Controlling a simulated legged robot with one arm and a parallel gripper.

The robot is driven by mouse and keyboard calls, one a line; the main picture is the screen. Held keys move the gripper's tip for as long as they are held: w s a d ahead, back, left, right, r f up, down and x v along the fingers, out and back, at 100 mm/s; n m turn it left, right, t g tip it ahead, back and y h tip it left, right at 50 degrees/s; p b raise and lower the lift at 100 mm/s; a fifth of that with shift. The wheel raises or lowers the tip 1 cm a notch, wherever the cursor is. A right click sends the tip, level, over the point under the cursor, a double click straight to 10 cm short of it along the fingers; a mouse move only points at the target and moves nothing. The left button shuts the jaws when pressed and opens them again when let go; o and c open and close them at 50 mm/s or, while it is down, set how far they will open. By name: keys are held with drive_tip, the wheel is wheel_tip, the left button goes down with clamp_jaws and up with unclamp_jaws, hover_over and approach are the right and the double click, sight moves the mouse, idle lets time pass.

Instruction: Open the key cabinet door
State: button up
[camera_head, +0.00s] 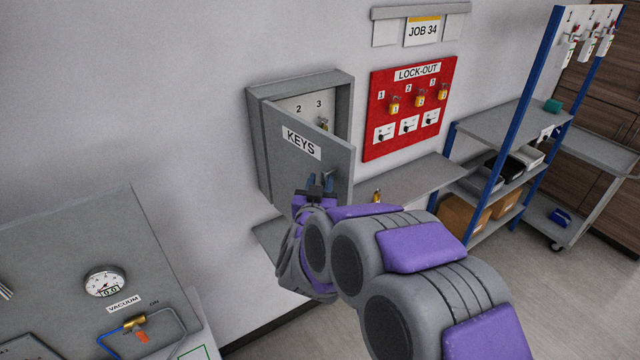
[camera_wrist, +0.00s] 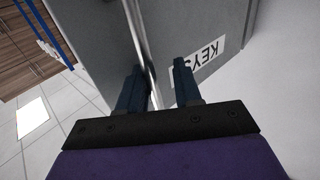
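The grey key cabinet (camera_head: 255,150) hangs on the wall. Its door (camera_head: 285,170), labelled KEYS, stands partly open, swung outward from its left side. The inside shows at the upper right, with numbers 2 and 3 and a key-like item. My gripper (camera_head: 320,183) is at the lower part of the door's outer face, near its free edge. In the wrist view my gripper (camera_wrist: 158,88) has its blue fingers apart on either side of a thin shiny strip (camera_wrist: 145,45), which looks like a bar handle. A gap shows between the strip and the right finger. Fingertip contact is unclear.
A red lock-out board (camera_head: 410,112) hangs right of the cabinet, above a grey shelf (camera_head: 415,180). A blue-framed rack (camera_head: 500,170) stands further right. A grey panel with a vacuum gauge (camera_head: 105,282) is at the lower left. Wall left of the cabinet is clear.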

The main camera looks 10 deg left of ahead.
drive_tip(key=shift+d, duration=0.2)
drive_tip(key=shift+s+d, duration=0.1)
drive_tip(key=shift+s, duration=0.15)
drive_tip(key=s+b, duration=0.9)
drive_tip(key=s, duration=0.7)
drive_tip(key=shift+s+d, duration=0.4)
